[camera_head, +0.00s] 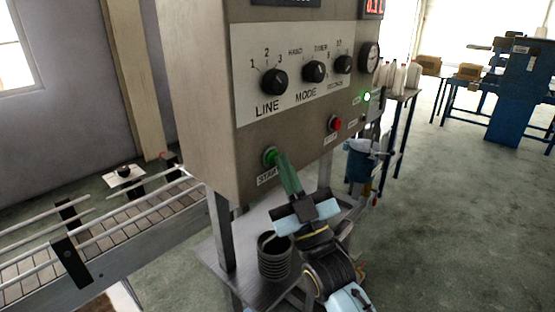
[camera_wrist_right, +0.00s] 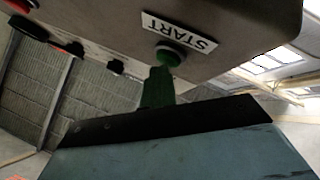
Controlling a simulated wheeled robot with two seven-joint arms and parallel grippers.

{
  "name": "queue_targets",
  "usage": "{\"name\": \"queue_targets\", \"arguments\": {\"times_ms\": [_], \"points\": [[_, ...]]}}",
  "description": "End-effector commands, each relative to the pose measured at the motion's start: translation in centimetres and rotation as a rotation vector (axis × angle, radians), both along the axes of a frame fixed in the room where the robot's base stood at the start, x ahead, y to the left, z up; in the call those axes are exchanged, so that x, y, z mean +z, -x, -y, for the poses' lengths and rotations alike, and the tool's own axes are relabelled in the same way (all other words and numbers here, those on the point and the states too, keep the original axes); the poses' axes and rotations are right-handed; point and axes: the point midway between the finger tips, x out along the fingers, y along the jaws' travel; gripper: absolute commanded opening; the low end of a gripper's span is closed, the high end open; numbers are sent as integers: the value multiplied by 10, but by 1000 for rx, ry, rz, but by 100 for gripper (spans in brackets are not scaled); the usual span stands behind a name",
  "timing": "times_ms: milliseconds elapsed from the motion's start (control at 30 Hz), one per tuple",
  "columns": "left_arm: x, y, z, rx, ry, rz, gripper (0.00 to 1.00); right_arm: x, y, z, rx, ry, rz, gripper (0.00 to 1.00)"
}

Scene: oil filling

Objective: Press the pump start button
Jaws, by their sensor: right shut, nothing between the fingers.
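The green START button (camera_head: 270,156) is on the lower left of the control panel's front (camera_head: 215,120), above its START label (camera_head: 267,178). My right gripper (camera_head: 282,160) is shut and empty, its green fingers pointing at the button. In the head view the fingertips overlap the button's right edge. In the right wrist view the fingertips (camera_wrist_right: 160,72) are at or just short of the START button (camera_wrist_right: 168,56); I cannot tell whether they touch it. The START label (camera_wrist_right: 180,32) shows upside down there. My left gripper is not in view.
A red button (camera_head: 335,124) is to the right on the panel, below black knobs (camera_head: 314,71). A green lamp (camera_head: 366,97) is lit. A conveyor (camera_head: 130,220) runs at left. A black ribbed container (camera_head: 274,258) stands on the shelf below. Open floor lies at right.

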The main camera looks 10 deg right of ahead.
Motion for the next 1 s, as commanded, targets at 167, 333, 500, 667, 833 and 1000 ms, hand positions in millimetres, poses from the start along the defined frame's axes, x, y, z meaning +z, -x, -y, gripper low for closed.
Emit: {"name": "queue_targets", "arguments": {"times_ms": [167, 333, 500, 667, 833, 1000], "points": [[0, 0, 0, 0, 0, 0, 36, 0, 0, 0, 0, 0, 0, 0], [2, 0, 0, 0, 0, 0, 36, 0, 3, 2, 0, 1, -2, 0], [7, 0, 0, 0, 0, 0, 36, 0, 10, 8, 0, 0, -2, 0], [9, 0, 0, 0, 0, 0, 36, 0, 15, 12, 0, 0, -1, 0], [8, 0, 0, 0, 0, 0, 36, 0, 16, 12, 0, 0, 0, 0], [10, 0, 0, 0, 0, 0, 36, 0, 17, 13, 0, 0, -1, 0]]}}
